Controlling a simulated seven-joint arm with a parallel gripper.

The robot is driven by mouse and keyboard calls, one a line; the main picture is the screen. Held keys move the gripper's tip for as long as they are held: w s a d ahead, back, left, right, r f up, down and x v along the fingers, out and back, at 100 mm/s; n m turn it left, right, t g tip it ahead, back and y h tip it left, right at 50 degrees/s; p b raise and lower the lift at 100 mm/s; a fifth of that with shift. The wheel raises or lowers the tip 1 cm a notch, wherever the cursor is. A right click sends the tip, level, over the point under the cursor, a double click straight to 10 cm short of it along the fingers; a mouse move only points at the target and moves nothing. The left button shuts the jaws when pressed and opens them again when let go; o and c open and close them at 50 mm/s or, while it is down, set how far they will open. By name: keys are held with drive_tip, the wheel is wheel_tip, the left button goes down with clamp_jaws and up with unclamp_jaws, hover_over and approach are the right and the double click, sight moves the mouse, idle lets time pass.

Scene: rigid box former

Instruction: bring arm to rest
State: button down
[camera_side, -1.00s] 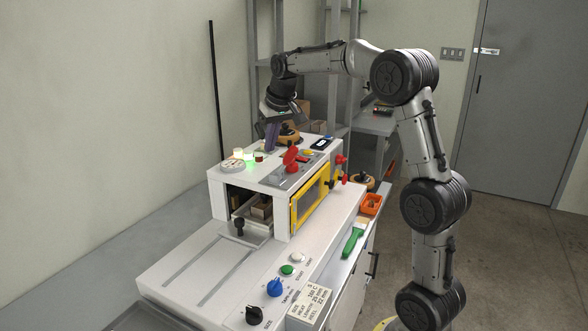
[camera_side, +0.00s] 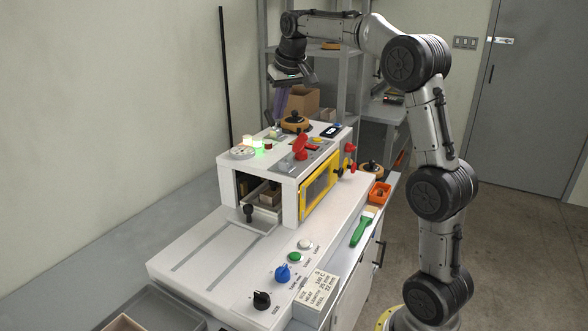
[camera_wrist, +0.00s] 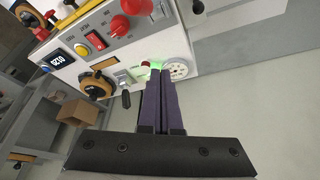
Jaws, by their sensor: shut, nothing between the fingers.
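My gripper (camera_side: 277,117) is in the air above the back left of the white box-forming machine (camera_side: 165,262), apart from its top. Its purple fingers are together with nothing between them, as the wrist view also shows (camera_wrist: 160,80). The machine has a lit green lamp (camera_side: 261,151), a red knob (camera_side: 300,146) and a yellow-framed side window (camera_side: 320,189).
An orange bin (camera_side: 379,192) and a green-handled brush (camera_side: 361,228) lie along the right side. A cardboard box (camera_side: 305,100) is on the shelf behind. A dark pole (camera_side: 225,80) stands by the wall.

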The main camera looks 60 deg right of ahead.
drive_tip(key=s+a+r+n+t, duration=0.1)
drive_tip(key=s+a+r+n, duration=0.15)
drive_tip(key=a+r, duration=0.45)
drive_tip(key=s+a+f+t+y, duration=0.1)
drive_tip(key=s+a+f, duration=0.1)
drive_tip(key=s+a, duration=0.8)
drive_tip(key=s+a+f+n, duration=0.1)
drive_tip(key=s+a+f, duration=0.1)
drive_tip(key=s+f, duration=0.6)
drive_tip(key=s+a+f+n+y, duration=0.1)
drive_tip(key=s+a+f+n, duration=0.1)
drive_tip(key=s+f, duration=0.5)
drive_tip(key=shift+s+a+f, duration=0.35)
drive_tip(key=shift+a+f, duration=0.35)
drive_tip(key=shift+a, duration=0.1)
drive_tip(key=shift+n, duration=0.25)
